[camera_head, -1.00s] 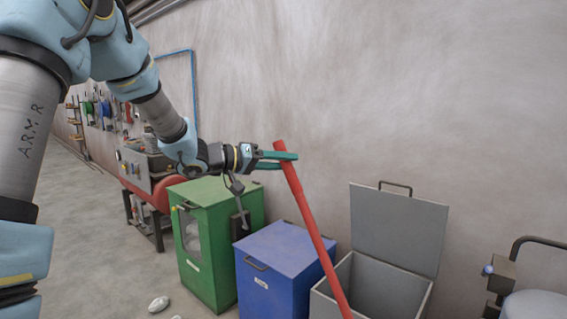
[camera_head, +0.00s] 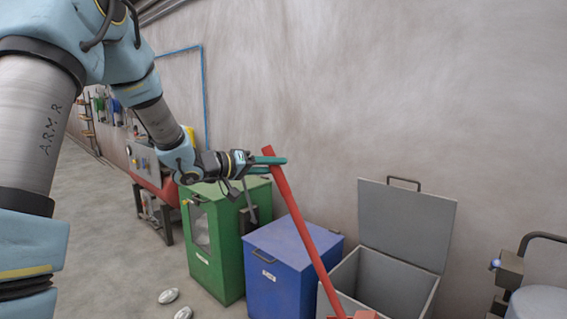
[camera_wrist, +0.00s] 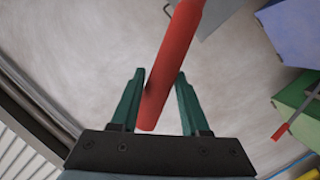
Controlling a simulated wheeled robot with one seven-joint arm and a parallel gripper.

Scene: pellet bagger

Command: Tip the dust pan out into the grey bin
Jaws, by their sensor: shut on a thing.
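The dust pan has a long red handle (camera_head: 300,219), and part of its red pan (camera_head: 362,315) shows at the bottom edge of the head view. My gripper (camera_head: 270,161) is shut on the handle near its top end. In the wrist view the handle (camera_wrist: 172,65) stands tilted between the green fingers of my gripper (camera_wrist: 158,82). The grey bin (camera_head: 440,292) is open, its lid (camera_head: 405,225) raised toward the wall. The handle slants down across the bin's left side. Most of the pan and its contents are cut off, and I cannot tell whether it is over the opening.
A closed blue bin (camera_head: 275,290) stands left of the grey bin, and a green cabinet (camera_head: 229,238) left of that. A grey drum-like thing (camera_head: 537,303) is at right. Pale lumps (camera_head: 168,296) lie on the floor. The wall is close behind.

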